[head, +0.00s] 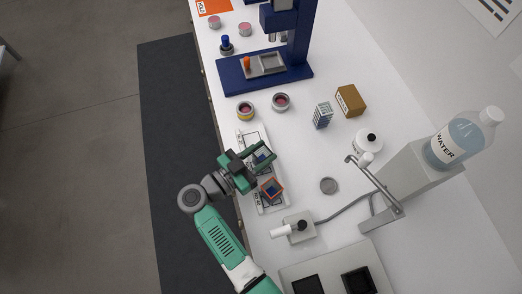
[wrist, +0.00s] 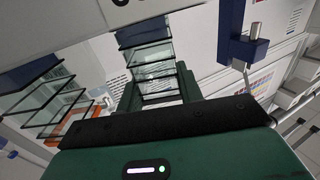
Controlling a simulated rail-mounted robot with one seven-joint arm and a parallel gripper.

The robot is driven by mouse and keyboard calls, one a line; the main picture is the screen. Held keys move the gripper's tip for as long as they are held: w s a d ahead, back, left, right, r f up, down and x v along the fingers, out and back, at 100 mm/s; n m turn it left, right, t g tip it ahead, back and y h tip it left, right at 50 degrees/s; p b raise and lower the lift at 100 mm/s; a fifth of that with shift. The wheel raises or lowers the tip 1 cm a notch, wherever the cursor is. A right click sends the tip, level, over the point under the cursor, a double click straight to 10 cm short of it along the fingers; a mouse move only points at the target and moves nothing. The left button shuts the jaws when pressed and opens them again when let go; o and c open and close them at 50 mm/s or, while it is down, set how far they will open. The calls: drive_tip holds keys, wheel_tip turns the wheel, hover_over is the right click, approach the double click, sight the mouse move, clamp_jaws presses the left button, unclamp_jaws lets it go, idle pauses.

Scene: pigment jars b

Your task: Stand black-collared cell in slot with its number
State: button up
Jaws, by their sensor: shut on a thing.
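My gripper (head: 262,157) is shut on a glass cell with blue in it, over the white strip (head: 276,207) on the bench. The held cell (wrist: 146,58) shows between the fingers in the wrist view, as stacked glass edges with a dark blue end. Its collar is mostly hidden, so its colour is hard to tell. An orange-collared cell (head: 271,189) stands on the strip just below my gripper; it also shows at left in the wrist view (wrist: 52,95). The strip has dark-outlined marks; its slot numbers are too small to read or covered.
A pale-framed blue cell (head: 322,115) and a brown box (head: 350,100) stand to the right. Pigment jars (head: 246,110) and a blue stand (head: 264,76) are further back.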

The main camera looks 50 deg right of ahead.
drive_tip(key=shift+f, duration=0.1)
drive_tip(key=o, duration=1.1)
drive_tip(key=shift+f, duration=0.1)
drive_tip(key=shift+r, duration=0.2)
drive_tip(key=w+a, duration=0.2)
drive_tip(key=a, duration=0.9)
drive_tip(key=shift+a, duration=0.4)
drive_tip(key=shift+w, duration=0.15)
